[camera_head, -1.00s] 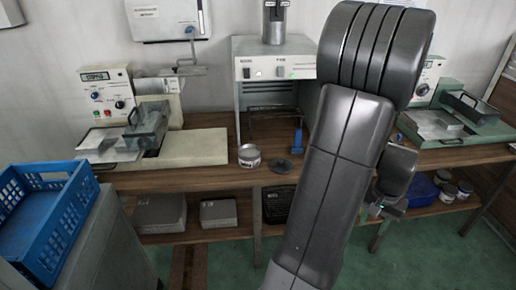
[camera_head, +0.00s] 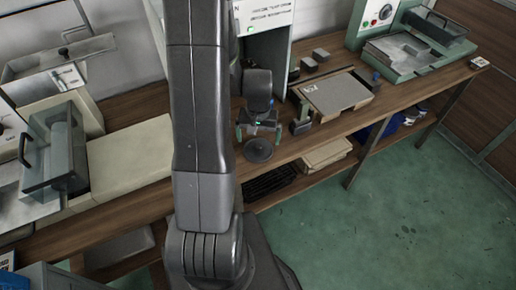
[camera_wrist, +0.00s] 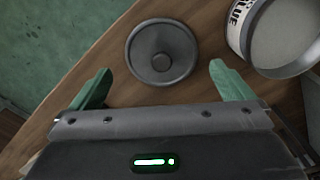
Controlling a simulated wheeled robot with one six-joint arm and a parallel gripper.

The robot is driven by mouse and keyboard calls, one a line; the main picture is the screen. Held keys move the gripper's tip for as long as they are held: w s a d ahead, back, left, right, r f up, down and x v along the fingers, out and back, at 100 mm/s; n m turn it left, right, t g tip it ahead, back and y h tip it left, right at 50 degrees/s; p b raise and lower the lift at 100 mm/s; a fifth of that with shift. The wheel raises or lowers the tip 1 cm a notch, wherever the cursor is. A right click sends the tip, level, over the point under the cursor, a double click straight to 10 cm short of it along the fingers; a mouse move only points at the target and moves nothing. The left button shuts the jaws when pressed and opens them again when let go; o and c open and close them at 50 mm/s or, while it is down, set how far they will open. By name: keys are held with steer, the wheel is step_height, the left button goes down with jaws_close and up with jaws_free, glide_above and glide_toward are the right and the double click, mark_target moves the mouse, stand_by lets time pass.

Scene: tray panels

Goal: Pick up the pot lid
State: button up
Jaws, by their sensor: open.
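The pot lid (camera_head: 259,151) is a dark grey round disc with a small central knob. It lies flat on the wooden bench near the front edge. In the wrist view the pot lid (camera_wrist: 162,50) is at the upper middle, fully visible. My gripper (camera_head: 258,132) is just behind and above it in the head view. In the wrist view my gripper (camera_wrist: 160,78) has its two green fingers spread wide and apart from the lid, with nothing between them. The lid is ahead of the fingertips, roughly centred between them.
An open metal glue tin (camera_wrist: 278,35) stands close to the lid, near the right finger. The bench edge and green floor (camera_wrist: 50,45) lie on the other side. A grey board (camera_head: 337,92) and a green machine (camera_head: 415,45) stand farther right on the bench.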

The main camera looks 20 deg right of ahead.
mark_target(258, 145)
steer(key=shift+f, duration=0.15)
steer(key=shift+w+d+f+p, duration=0.1)
steer(key=shift+f+p, duration=0.1)
steer(key=shift+f, duration=0.65)
steer(key=shift+w+a+f+p, duration=0.1)
steer(key=shift+f+p, duration=0.05)
steer(key=shift+f, duration=0.65)
steer(key=shift+w+d+f+p, duration=0.1)
steer(key=shift+f+p, duration=0.1)
steer(key=shift+f, duration=0.65)
steer(key=shift+c, duration=0.2)
steer(key=c, duration=0.6)
